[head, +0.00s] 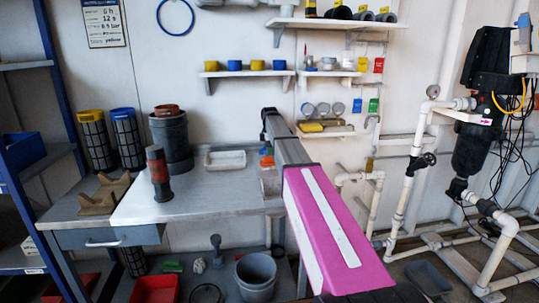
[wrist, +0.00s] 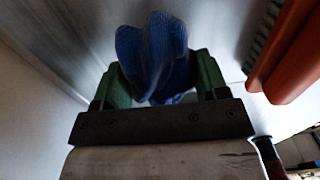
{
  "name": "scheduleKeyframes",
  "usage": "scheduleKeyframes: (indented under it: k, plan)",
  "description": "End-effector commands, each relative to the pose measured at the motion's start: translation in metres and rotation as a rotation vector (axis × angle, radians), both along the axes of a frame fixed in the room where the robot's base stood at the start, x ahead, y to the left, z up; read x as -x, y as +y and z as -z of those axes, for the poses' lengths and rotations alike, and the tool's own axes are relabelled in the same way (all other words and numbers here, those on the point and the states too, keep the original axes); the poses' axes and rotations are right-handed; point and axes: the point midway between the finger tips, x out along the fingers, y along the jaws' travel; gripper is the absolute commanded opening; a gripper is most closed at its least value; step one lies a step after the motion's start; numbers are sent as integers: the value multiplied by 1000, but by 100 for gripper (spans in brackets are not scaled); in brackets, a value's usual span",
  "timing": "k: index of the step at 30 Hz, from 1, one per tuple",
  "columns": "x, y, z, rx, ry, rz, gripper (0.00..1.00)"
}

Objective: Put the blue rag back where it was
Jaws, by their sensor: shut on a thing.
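The blue rag (wrist: 152,55) is bunched up between the two green fingers of my gripper (wrist: 158,80) in the wrist view. The fingers are shut on it, one on each side, and the cloth bulges out beyond their tips. A pale grey surface lies behind the rag; I cannot tell whether the rag touches it. In the head view my pink and grey arm reaches over the right end of the workbench (head: 190,198) towards the back wall. There the rag and fingers cannot be made out, hidden by the arm.
An orange-red object (wrist: 286,55) is close to the right of the rag in the wrist view. On the bench are a white tray (head: 225,160), a dark canister (head: 158,175) and a grey bucket (head: 172,140). Wall shelves (head: 325,131) hang behind. The bench's front middle is clear.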

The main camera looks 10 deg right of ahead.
Motion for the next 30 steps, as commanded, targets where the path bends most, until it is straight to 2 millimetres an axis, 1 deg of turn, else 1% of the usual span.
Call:
scheduleKeyframes:
  k: [1,4,16,17,18,19,26,30]
  plan:
    - [1,0,9,0,2,0,45]
    - [1,0,20,0,2,0,45]
    - [0,0,25,0,1,0,45]
    - [0,0,25,0,0,0,77]
    - [0,0,25,0,1,0,90]
    - [0,0,25,0,1,0,93]
    - [0,0,25,0,1,0,93]
    - [0,0,19,0,0,0,93]
